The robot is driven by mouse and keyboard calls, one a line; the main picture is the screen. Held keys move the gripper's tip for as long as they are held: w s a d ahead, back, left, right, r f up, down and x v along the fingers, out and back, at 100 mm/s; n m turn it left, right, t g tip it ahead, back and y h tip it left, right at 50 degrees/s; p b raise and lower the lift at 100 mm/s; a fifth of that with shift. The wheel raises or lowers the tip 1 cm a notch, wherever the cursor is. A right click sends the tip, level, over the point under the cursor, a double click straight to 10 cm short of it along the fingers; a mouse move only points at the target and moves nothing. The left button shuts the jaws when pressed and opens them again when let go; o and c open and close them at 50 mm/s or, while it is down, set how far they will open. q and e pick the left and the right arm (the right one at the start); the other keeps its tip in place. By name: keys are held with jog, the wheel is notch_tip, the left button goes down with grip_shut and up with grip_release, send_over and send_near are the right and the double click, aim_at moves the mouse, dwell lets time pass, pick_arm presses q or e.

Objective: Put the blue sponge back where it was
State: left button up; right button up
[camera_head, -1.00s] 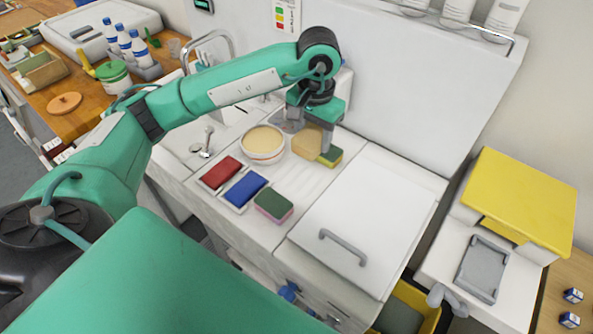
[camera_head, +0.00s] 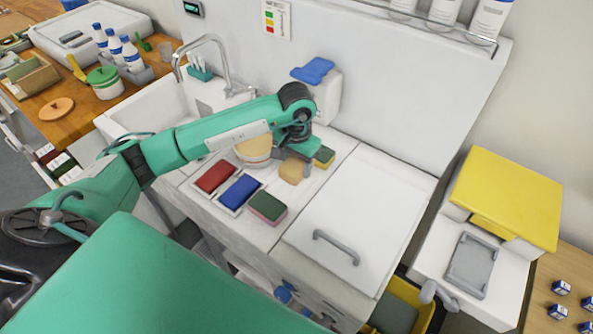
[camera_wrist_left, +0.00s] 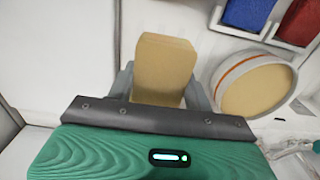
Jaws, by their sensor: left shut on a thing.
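My left gripper (camera_head: 297,157) is shut on a tan block (camera_head: 291,172), perhaps a sponge, over the white counter. In the left wrist view the block (camera_wrist_left: 165,68) sits between the two fingers. A flat blue pad (camera_head: 239,190), which may be the blue sponge, lies in a white tray beside a red pad (camera_head: 215,177). The blue pad also shows at the top of the left wrist view (camera_wrist_left: 248,12). Another blue object (camera_head: 313,70) rests on top of a white wall dispenser. My right gripper is not in view.
A green-and-pink sponge (camera_head: 267,207) and a green-and-yellow sponge (camera_head: 323,157) lie on the counter. A round tan-topped bowl (camera_head: 253,149) stands left of my gripper, partly hidden. A white lid with a grey handle (camera_head: 336,248) is clear.

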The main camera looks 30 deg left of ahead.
pick_arm(q)
notch_tip(320, 180, down, 5)
jog(key=shift+p, duration=0.7)
jog(key=shift+f, duration=0.1)
jog(key=shift+f+b, duration=0.1)
jog(key=shift+b, duration=0.2)
jog(key=o, duration=0.9)
